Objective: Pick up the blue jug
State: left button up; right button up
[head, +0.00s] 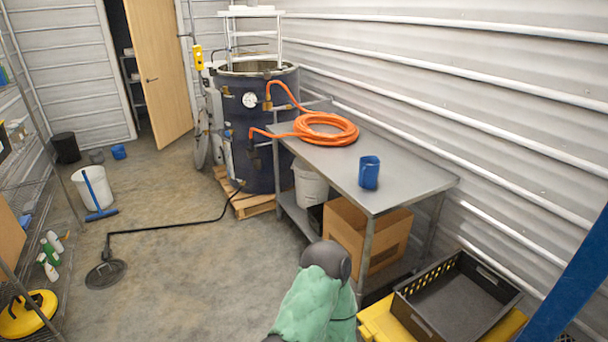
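The blue jug (369,173) stands upright on the grey metal table (419,183), toward its near right end. Nothing touches it, and clear tabletop surrounds it. Another small blue vessel (119,152) is on the floor at the far left, by the door; it is too small to tell if it is also a jug. Neither of my grippers is in the head view.
A coiled orange hose (328,130) lies on the table's far part and runs to a dark tank (260,135). A cardboard box (366,236) is under the table. A black crate (425,325) sits near right. Floor left of the table is mostly open.

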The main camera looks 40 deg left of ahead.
aim_at(366, 174)
jog(key=u, duration=1.05)
jog(key=z, duration=2.1)
jog(key=u, duration=2.1)
jog(key=i+j+z, duration=0.15)
jog(key=z, duration=0.8)
jog(key=i+j+z, duration=0.3)
jog(key=j, duration=0.25)
jog(key=j+z, duration=0.25)
jog(key=j, duration=0.25)
jog(key=i+j+z, duration=0.15)
jog(key=j+z, duration=0.15)
jog(key=j, duration=0.35)
jog(key=j+z, duration=0.3)
jog(key=j, duration=0.3)
jog(key=i, duration=0.05)
